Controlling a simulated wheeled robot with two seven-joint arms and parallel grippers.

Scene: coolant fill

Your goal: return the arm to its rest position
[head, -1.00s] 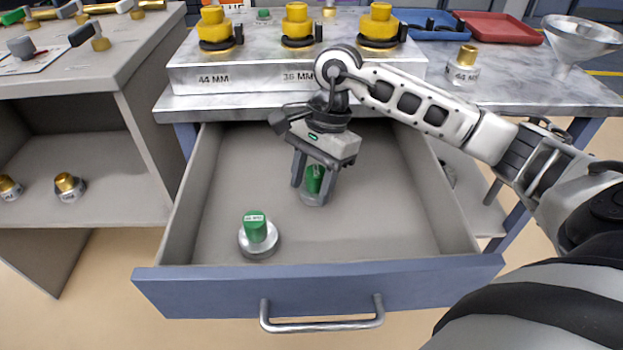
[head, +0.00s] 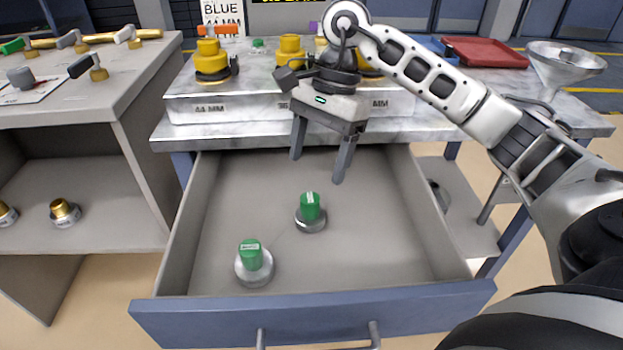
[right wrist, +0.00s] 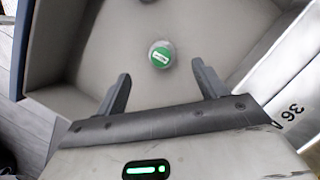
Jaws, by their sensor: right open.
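My right gripper (head: 318,170) is open and empty, raised above the open drawer (head: 180,230). One green-topped part with a grey metal base (head: 310,208) stands upright in the drawer, below the fingertips and apart from them. A second green-topped part (head: 251,258) stands closer to the drawer front, to the left. In the right wrist view, one green cap (right wrist: 161,57) shows beyond the open fingers (right wrist: 163,88), with clear space between. My left gripper is not in view.
Yellow-topped parts (head: 211,60) stand on a marble block (head: 230,104) behind the gripper. A metal funnel (head: 570,65) and a red tray (head: 485,52) are on the bench at right. A side shelf (head: 90,185) with brass-topped parts stands at left.

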